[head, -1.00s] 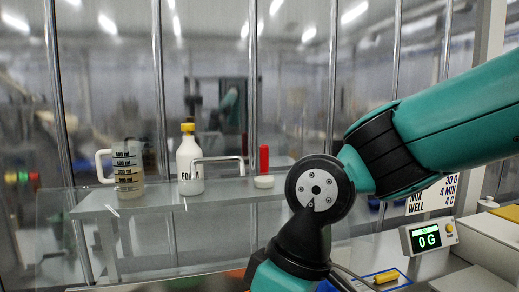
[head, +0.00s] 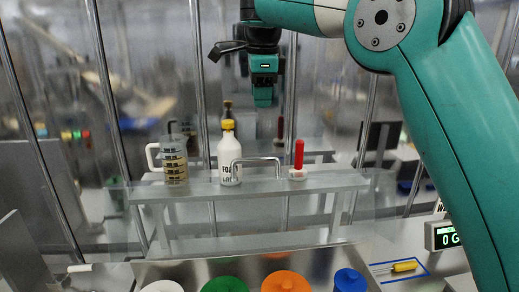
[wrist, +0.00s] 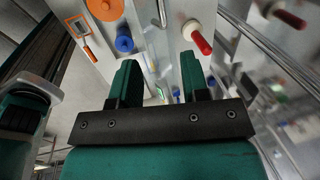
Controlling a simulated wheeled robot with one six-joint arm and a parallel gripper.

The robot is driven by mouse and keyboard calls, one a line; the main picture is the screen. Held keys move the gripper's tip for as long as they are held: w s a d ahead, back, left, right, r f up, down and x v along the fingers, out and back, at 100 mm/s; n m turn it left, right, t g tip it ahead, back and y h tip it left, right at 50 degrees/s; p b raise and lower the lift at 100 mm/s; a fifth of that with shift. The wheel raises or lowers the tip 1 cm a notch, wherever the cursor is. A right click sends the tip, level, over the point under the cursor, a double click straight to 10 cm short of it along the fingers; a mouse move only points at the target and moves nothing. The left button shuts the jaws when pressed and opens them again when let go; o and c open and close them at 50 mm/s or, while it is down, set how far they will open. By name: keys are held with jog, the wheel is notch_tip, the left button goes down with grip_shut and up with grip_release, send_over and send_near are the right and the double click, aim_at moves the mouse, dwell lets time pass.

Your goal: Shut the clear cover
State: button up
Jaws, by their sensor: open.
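A clear cover (head: 240,243) appears as a faint see-through sheet below and in front of the grey shelf; its exact edges are hard to tell. A metal U-shaped handle (head: 258,160) stands in front of the shelf items and seems to belong to it. My gripper (head: 263,102) hangs above and behind the handle in the picture, pointing down, apart from it. In the wrist view my gripper (wrist: 157,80) shows two spread fingers with nothing between them.
The shelf (head: 330,184) bears a measuring jug (head: 174,160), a white bottle with yellow cap (head: 228,152) and a red-handled item (head: 298,160). Lidded tubs, green (head: 225,285) and orange (head: 286,281) among them, line the front. A scale display (head: 443,236) stands right.

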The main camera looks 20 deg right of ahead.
jog(key=b, duration=0.6)
send_near(260, 158)
jog(key=f, duration=0.1)
jog(key=x, duration=0.8)
jog(key=shift+w+p, duration=0.2)
jog(key=shift+p, duration=0.1)
grip_shut()
